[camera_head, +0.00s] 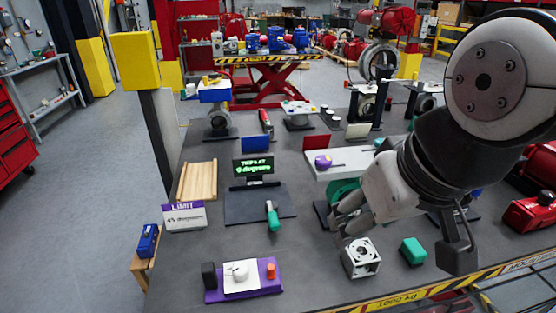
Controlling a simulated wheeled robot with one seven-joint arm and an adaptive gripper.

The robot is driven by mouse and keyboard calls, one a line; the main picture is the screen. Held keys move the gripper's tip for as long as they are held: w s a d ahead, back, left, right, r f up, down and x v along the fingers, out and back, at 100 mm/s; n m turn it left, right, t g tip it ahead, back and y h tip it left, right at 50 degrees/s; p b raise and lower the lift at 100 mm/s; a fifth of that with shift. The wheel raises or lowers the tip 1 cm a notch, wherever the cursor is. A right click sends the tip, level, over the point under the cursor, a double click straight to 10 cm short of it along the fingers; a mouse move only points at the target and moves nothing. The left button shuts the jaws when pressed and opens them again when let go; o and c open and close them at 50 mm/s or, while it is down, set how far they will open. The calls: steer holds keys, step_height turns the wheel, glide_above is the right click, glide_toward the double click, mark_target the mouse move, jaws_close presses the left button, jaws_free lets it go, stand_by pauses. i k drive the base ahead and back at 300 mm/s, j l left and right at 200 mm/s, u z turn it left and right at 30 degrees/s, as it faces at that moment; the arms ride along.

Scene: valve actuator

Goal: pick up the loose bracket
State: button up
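A pale grey, block-shaped piece with a round hole and dark openings (361,259) sits on the dark tabletop near the front edge. It looks like the loose bracket, though no label confirms this. My gripper (349,216) comes in from the right and is just above and behind this piece, pointing left and down. The two appear close, but I cannot tell whether they touch. The fingers are small and partly merged with the teal part behind them, so their opening is unclear.
A green block (413,251) lies right of the bracket. A purple tray (268,285) with a white piece stands front left. A green-handled tool (272,216) lies on a dark mat (243,207). A white board (340,160) is behind. Yellow-black edging (400,297) runs along the front.

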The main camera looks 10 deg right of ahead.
mark_target(371, 258)
steer(key=l+u, duration=0.1)
steer(key=l, duration=0.45)
steer(key=k+l, duration=0.1)
steer(key=l, duration=0.45)
steer(key=l+u, duration=0.15)
steer(key=l, duration=0.4)
